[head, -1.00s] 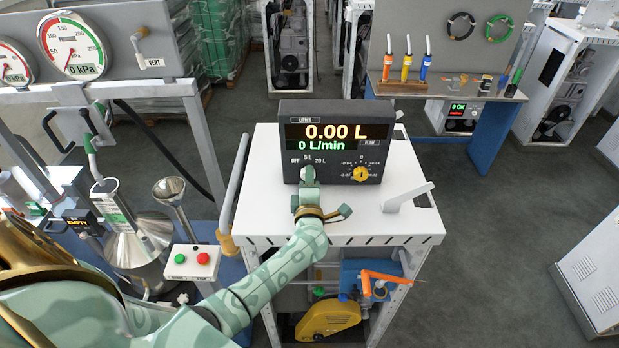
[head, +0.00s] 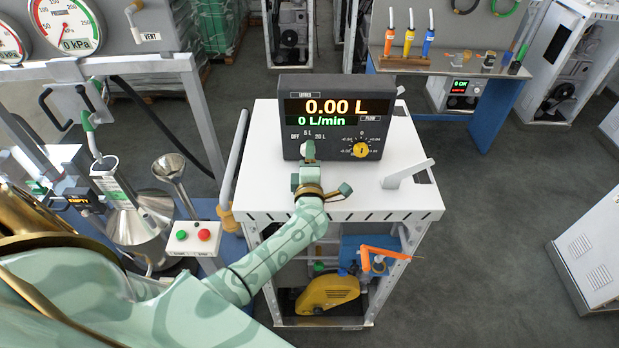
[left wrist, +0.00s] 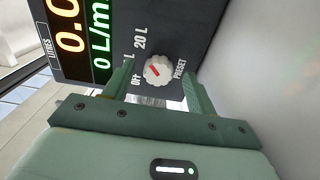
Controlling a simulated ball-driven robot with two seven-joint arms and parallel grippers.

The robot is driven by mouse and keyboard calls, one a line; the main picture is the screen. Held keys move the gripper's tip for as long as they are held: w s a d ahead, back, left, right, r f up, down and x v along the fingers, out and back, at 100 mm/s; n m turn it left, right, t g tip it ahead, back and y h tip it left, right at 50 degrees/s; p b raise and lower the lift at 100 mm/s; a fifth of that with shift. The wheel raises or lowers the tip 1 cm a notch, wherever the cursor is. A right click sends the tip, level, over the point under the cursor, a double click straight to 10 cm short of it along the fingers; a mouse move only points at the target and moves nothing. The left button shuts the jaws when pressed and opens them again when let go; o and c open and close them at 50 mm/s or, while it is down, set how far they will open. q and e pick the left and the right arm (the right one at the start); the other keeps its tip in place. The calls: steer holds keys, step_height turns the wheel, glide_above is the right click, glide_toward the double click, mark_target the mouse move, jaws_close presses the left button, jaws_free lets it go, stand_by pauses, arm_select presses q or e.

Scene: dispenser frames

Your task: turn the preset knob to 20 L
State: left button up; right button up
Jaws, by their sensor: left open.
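The preset knob (left wrist: 157,72) is white with a red pointer mark, on the dark front of the meter box (head: 334,118). Labels OFF, 5 L and 20 L stand around it; in the left wrist view the 5 L is partly hidden by a finger. The red mark slants to the upper left there; I cannot tell exactly which label it meets. My left gripper (head: 308,165) is at the knob, open, with one finger on each side of it. I cannot tell whether they touch it. The display reads 0.00 L and 0 L/min. My right gripper is out of view.
A yellow knob (head: 361,150) sits to the right on the same panel. The box stands on a white cart top (head: 400,185) with a white lever-like bracket (head: 410,185) at right. A button box with green and red buttons (head: 192,237) is to the left.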

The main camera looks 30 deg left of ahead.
arm_select(q)
steer(key=b+v, duration=0.2)
steer(key=v, duration=1.3)
steer(key=shift+s+d, duration=0.15)
